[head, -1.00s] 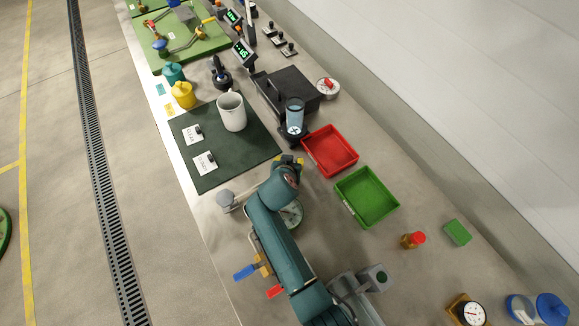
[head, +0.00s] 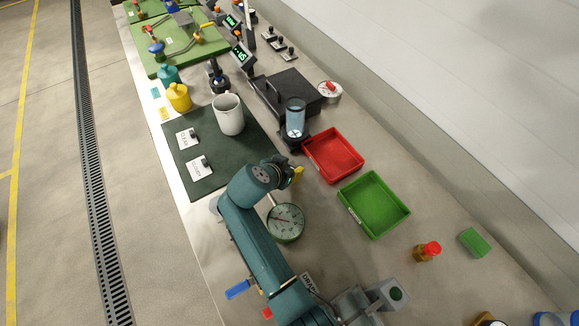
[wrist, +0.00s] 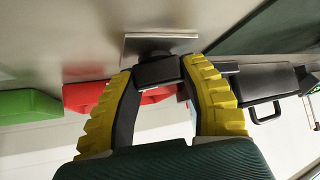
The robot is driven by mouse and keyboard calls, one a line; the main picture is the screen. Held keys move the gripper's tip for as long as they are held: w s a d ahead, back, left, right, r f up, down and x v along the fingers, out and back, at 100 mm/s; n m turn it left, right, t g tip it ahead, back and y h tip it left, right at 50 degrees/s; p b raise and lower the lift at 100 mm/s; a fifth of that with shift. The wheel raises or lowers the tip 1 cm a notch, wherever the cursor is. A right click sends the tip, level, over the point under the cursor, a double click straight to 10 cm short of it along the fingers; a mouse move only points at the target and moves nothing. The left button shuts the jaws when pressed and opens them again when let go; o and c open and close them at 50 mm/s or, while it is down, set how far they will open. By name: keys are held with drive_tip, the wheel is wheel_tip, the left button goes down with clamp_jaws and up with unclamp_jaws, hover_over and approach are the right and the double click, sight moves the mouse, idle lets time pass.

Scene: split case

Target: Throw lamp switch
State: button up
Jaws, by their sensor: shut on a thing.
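My gripper (wrist: 160,72) has yellow ridged fingers. In the wrist view its tips are closed on a small black piece (wrist: 157,71) by a pale square plate (wrist: 160,43) on the bench. This looks like the lamp switch, but most of it is hidden by the fingertips. In the head view my gripper (head: 296,172) is low at the left edge of the red tray, and the held piece cannot be made out. A clear tube (head: 295,115) with a cross at its bottom stands on a black base (head: 293,141) just beyond my gripper.
The red tray (head: 310,154) and green tray (head: 347,197) lie to the right. A dial gauge (head: 285,222) sits close beside my arm. A white jug (head: 228,115) stands on the dark green mat (head: 240,150). A black box (head: 287,91) is behind the tube.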

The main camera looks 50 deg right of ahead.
drive_tip(key=shift+f, duration=0.25)
drive_tip(key=o, duration=1.2)
drive_tip(key=shift+r, duration=0.1)
drive_tip(key=shift+r, duration=0.1)
drive_tip(key=shift+a+r, duration=0.15)
drive_tip(key=v, duration=1.1)
drive_tip(key=shift+a, duration=0.25)
drive_tip(key=shift+r, duration=0.25)
